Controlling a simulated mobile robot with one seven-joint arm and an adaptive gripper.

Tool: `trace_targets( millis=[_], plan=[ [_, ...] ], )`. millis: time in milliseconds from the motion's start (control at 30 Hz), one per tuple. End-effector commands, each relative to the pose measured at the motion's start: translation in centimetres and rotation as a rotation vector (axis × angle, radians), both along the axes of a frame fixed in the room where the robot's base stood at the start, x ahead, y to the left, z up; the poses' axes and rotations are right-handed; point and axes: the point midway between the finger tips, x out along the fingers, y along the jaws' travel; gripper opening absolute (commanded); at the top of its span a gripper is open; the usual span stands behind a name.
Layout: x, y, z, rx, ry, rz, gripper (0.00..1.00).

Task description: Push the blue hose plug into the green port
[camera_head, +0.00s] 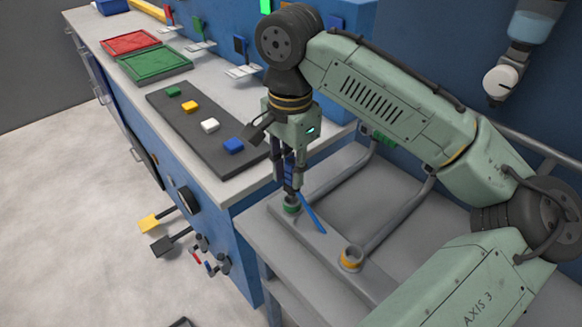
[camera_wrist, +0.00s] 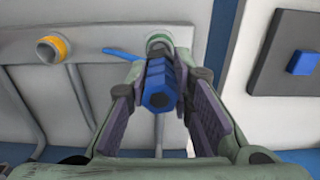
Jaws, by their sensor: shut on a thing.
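My gripper (camera_head: 289,186) is shut on the blue hose plug, which is mostly hidden between the fingers in the head view. In the wrist view the blue hexagonal plug (camera_wrist: 159,85) sits between the fingers, pointing at the green port (camera_wrist: 159,40). The green port (camera_head: 291,204) is on a grey rail, directly below the fingertips. The plug's far end overlaps the port in the wrist view; I cannot tell how deep it is. A blue handle or lever (camera_head: 313,213) sticks out beside the green port, to its right in the head view.
An orange-ringed port (camera_head: 351,258) stands further along the same rail, with grey pipes behind. A workbench at left carries a dark board (camera_head: 205,130) with coloured blocks, plus red (camera_head: 130,42) and green (camera_head: 155,63) trays. A blue wall stands behind my arm.

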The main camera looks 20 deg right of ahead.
Motion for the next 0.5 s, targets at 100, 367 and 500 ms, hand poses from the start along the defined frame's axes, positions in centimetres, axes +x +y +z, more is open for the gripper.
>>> trace_targets(
  millis=[100, 367, 500],
  plan=[
    [0.0, 0.0, 0.0, 0.0, 0.0, 0.0, 0.0],
    [0.0, 0.01, -0.48, 0.0, 0.0, 0.0, 0.0],
    [-0.01, 0.01, -0.84, 0.0, 0.0, 0.0, 0.0]
  ],
)
